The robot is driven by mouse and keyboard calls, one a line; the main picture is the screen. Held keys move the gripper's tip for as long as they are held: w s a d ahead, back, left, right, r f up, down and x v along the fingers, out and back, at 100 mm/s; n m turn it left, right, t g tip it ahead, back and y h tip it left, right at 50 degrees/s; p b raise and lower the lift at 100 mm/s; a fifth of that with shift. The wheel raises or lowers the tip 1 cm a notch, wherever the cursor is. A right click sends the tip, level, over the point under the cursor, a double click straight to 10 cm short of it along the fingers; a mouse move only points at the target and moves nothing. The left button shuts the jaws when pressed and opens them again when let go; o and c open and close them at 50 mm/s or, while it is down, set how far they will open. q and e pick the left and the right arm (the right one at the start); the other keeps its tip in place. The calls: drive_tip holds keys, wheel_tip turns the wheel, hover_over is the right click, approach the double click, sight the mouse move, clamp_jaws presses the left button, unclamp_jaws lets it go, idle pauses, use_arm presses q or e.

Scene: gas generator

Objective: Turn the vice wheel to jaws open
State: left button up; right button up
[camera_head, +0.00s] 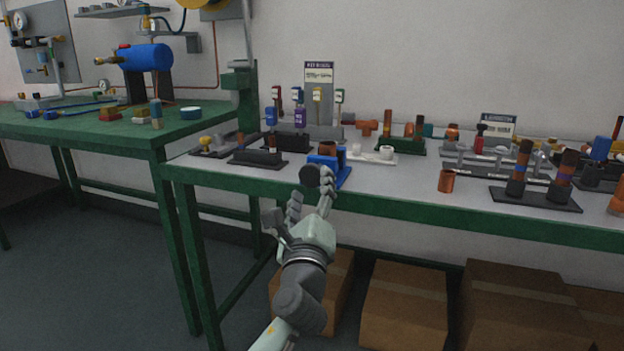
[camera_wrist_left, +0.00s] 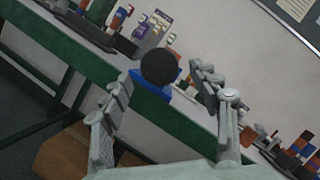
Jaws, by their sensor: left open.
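The blue vice (camera_head: 345,172) stands at the front edge of the grey-topped bench. Its dark round wheel (camera_head: 311,176) faces me and overhangs that edge. My left gripper (camera_head: 311,190) is open, just in front of the wheel and slightly below it. In the left wrist view the wheel (camera_wrist_left: 160,67) appears between the spread fingers of the gripper (camera_wrist_left: 163,86), with part of the blue vice (camera_wrist_left: 152,86) behind it. I see no finger clearly touching the wheel. The state of the jaws is too small to tell. My right gripper is in neither view.
A black stand (camera_head: 258,158) sits left of the vice, and a white fitting plate (camera_head: 372,157) sits to its right. A copper cup (camera_head: 446,181) stands farther right near the edge. Cardboard boxes (camera_head: 405,305) lie under the bench. A green table (camera_head: 90,125) stands at left.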

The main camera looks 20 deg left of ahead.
use_arm(q)
drive_tip(key=v, duration=0.8)
